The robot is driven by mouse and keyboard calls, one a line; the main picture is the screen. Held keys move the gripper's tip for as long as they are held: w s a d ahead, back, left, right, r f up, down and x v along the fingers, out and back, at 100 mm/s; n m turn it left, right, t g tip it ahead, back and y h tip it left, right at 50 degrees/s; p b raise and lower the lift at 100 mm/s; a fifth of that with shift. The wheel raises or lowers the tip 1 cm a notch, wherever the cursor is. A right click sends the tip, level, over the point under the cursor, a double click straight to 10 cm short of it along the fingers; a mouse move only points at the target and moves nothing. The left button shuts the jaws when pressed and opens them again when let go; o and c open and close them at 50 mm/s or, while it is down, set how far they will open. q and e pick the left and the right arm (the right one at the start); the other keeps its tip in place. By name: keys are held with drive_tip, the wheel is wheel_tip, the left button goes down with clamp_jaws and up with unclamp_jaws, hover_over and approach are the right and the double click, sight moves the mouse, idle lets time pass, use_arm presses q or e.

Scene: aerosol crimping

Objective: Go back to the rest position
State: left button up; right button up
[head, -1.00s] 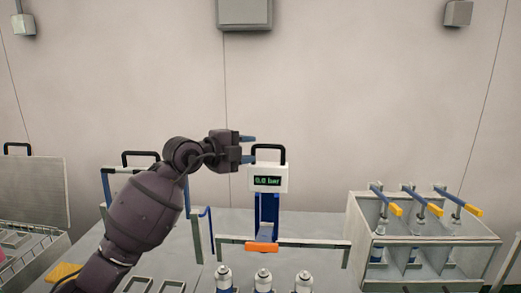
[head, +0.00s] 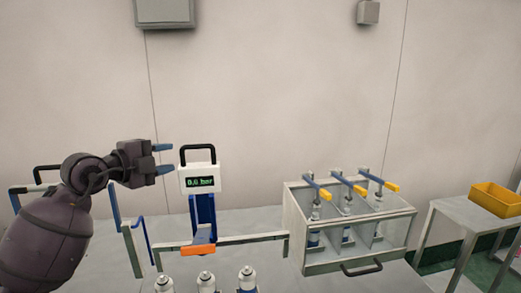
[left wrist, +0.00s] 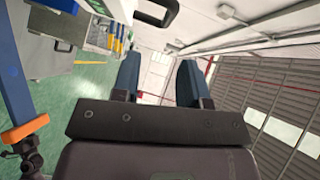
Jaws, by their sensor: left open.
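My left gripper (head: 163,158) is raised at the left of the head view, its blue fingers apart and empty, pointing right. It is beside the crimping device with the black handle and the display (head: 199,179) reading about 0.0 bar, and apart from it. In the left wrist view the gripper (left wrist: 160,80) also shows its two fingers apart with nothing between them. My right gripper is not in view.
Several aerosol cans (head: 206,281) stand at the front of the table. A grey case (head: 345,262) with clamps with yellow-orange ends stands to the right. A yellow bin (head: 497,199) sits on a side table (head: 455,215).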

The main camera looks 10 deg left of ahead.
use_arm(q)
drive_tip(key=s+f+n+y, duration=0.3)
drive_tip(key=s+f+n, duration=0.4)
drive_tip(key=f, duration=0.8)
drive_tip(key=s+f+n+g+y, duration=0.1)
drive_tip(key=s+f+n+y, duration=0.2)
drive_tip(key=s+f+n, duration=0.4)
drive_tip(key=s+f+n+g+y, duration=0.1)
drive_tip(key=s+f+n, duration=0.6)
drive_tip(key=s+f, duration=0.9)
wheel_tip(320, 180, down, 8)
drive_tip(key=shift+s+d+r+n+y, duration=0.1)
drive_tip(key=shift+s+d+n+y, duration=0.25)
drive_tip(key=shift+y, duration=0.55)
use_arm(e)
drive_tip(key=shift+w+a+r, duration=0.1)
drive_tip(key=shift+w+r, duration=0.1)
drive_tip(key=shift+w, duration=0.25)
use_arm(q)
drive_tip(key=shift+w+a, duration=0.1)
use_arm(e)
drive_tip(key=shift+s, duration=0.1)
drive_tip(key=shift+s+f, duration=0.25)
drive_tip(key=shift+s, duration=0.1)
